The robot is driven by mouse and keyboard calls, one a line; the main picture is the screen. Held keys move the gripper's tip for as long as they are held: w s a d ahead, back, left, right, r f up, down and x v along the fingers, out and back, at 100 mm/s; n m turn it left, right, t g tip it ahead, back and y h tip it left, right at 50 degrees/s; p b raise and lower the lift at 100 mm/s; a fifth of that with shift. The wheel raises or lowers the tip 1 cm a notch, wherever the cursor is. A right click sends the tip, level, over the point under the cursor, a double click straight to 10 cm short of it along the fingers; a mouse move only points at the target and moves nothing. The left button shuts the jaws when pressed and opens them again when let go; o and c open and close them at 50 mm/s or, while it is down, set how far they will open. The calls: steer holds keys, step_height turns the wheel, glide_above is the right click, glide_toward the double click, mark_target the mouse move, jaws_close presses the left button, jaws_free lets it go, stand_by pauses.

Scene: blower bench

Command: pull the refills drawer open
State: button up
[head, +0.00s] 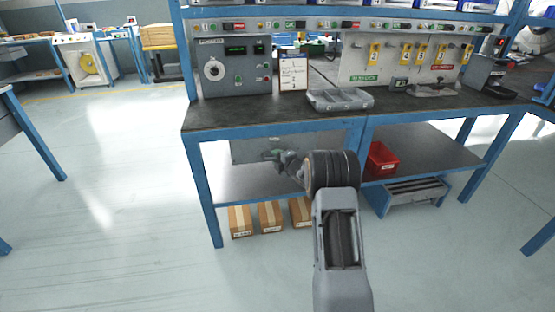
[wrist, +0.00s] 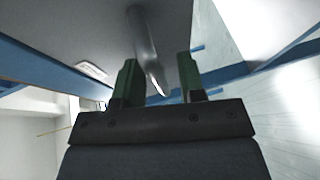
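The refills drawer (head: 248,152) appears as a grey front under the left part of the bench top; its lettering is too small to read. It looks shut. In the wrist view the grey drawer front (wrist: 60,22) fills the upper part. A silver bar handle (wrist: 147,45) sticks out from it, its near end between my fingertips. My gripper (wrist: 160,75) is open, with gaps between the handle and both green fingers. In the head view my gripper (head: 272,155) is in front of the drawer, and my wrist hides its right part.
The bench top (head: 225,115) carries a grey divided tray (head: 340,99) and a control box. A red bin (head: 382,158) stands on the lower shelf. Several cardboard boxes (head: 240,221) stand below. The floor in front and left is clear.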

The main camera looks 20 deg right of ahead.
jaws_close()
stand_by(0.4)
